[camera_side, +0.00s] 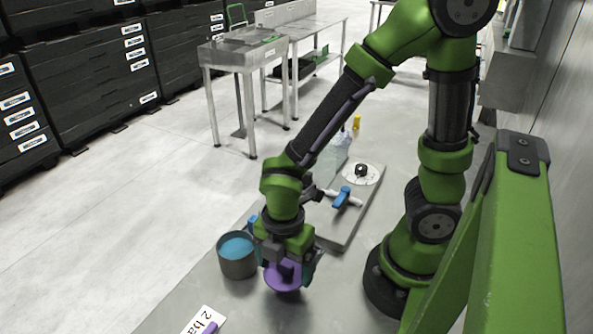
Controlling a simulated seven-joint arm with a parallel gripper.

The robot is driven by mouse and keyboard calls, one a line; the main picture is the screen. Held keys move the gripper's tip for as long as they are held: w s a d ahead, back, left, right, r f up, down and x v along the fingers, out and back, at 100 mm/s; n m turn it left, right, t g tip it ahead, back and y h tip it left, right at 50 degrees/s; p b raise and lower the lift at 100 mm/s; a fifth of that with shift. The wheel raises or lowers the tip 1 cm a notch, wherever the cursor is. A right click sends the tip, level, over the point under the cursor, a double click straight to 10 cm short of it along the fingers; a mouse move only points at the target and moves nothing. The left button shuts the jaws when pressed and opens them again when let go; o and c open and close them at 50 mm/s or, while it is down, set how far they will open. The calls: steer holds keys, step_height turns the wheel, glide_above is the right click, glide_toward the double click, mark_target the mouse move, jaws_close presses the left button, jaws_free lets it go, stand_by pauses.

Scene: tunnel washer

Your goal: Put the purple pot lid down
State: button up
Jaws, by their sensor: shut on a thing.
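The purple pot lid (285,279) is a round disc with a knob, held under my gripper (286,262) at the front of the grey table. My gripper points down and is shut on the lid, apparently by its knob; the fingertips are partly hidden. The lid is close over the table top, and I cannot tell whether it touches it. A dark pot (238,262) with blue contents stands upright just left of the lid and gripper.
A raised board behind the gripper bears a blue-handled item (342,197) and a white disc with a black knob (361,171). A white label (203,322) lies at the front. A green post (507,230) stands at right. Table room is bare (210,292) left of the lid.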

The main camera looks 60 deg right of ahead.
mark_target(285, 271)
steer(key=shift+f, duration=2.05)
steer(key=shift+f, duration=0.15)
steer(key=o, duration=0.8)
step_height(285, 271, up, 12)
steer(key=shift+r, duration=0.1)
steer(key=w+d+r+m+t, duration=0.1)
steer(key=d+r+m+t, duration=0.1)
steer(key=m, duration=0.5)
steer(key=d+r+m+t+y, duration=0.1)
steer(key=d+r+m+t, duration=0.1)
steer(key=r+m, duration=0.4)
steer(key=w+d+r+m+t+y, duration=0.1)
steer(key=d+r+m+t, duration=0.2)
steer(key=m, duration=0.6)
steer(key=shift+w+d+r, duration=0.3)
steer(key=shift+d+r, duration=0.15)
steer(key=shift+d, duration=0.35)
